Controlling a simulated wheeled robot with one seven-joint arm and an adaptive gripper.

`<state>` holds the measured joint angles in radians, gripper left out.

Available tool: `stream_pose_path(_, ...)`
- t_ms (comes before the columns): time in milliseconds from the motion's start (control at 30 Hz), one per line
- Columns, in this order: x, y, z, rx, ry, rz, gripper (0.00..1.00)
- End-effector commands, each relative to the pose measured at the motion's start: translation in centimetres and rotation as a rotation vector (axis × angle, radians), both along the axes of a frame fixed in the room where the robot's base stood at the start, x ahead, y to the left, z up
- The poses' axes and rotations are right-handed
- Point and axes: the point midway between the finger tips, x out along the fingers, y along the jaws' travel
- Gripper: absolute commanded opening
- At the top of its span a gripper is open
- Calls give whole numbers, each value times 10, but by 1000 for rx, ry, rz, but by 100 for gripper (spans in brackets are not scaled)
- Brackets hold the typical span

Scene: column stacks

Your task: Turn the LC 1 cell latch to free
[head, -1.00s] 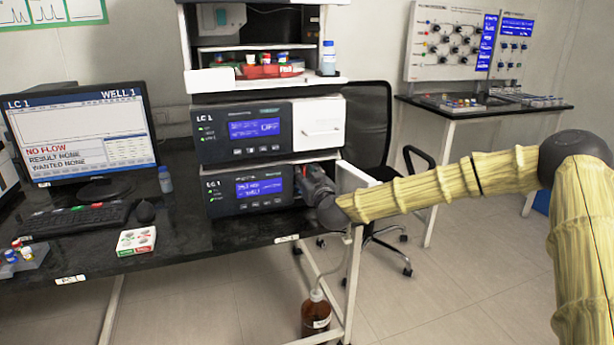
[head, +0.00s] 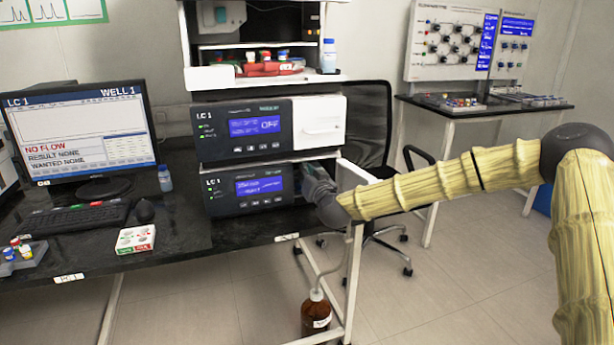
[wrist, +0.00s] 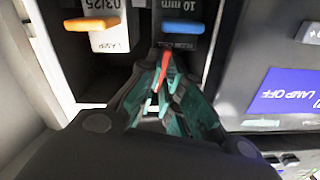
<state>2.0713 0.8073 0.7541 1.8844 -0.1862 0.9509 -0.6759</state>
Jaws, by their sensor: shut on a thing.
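The lower LC 1 unit (head: 235,205) stands on the black bench in the head view, its lit blue screen facing me. A white door (head: 355,173) stands open at its right. My gripper (head: 310,172) is at the opening beside the screen; its fingertips are hard to see there. In the wrist view, my gripper (wrist: 164,66) is shut on a thin red lever (wrist: 165,63), which appears to be the cell latch.
In the wrist view, an orange handle (wrist: 92,24) and a blue handle (wrist: 183,27) lie close beyond the fingers, by labels reading 03/25 and 10 mm. The upper LC 1 unit (head: 215,140) sits just above. A brown bottle (head: 316,315) stands below.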

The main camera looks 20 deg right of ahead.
Motion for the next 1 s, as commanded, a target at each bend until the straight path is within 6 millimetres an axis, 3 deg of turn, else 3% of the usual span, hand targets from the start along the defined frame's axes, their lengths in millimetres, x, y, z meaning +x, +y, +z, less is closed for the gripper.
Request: stream_pose_path(1000, 1, -6, -6, 960, 30, -4, 0)
